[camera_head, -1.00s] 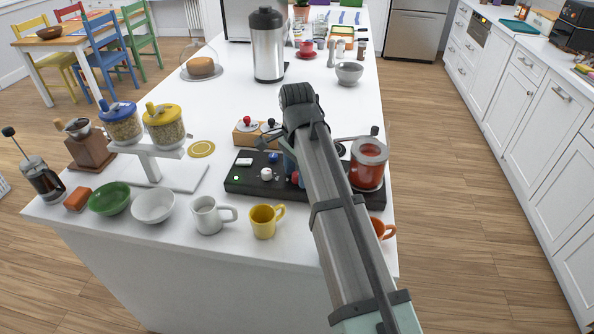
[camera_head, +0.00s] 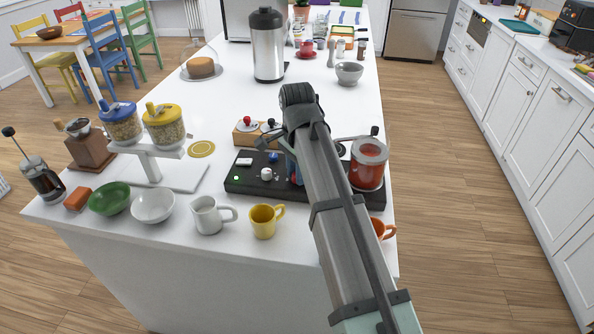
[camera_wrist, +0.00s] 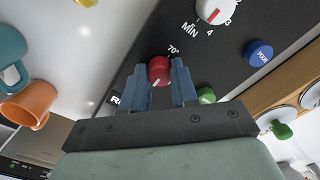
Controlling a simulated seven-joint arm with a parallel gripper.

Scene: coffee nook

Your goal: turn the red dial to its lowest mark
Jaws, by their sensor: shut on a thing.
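In the wrist view the red dial (camera_wrist: 159,71) sits on the black panel, with a "70°" label beside it. A short pale pointer line shows on the dial's lower side. The two blue-grey fingers of my gripper (camera_wrist: 161,80) stand on either side of the dial and are shut on it. The dial's other scale marks cannot be made out.
A red-filled glass jar (camera_head: 367,165) stands right of my arm. Yellow (camera_head: 263,222) and orange mugs (camera_head: 379,228) stand in front.

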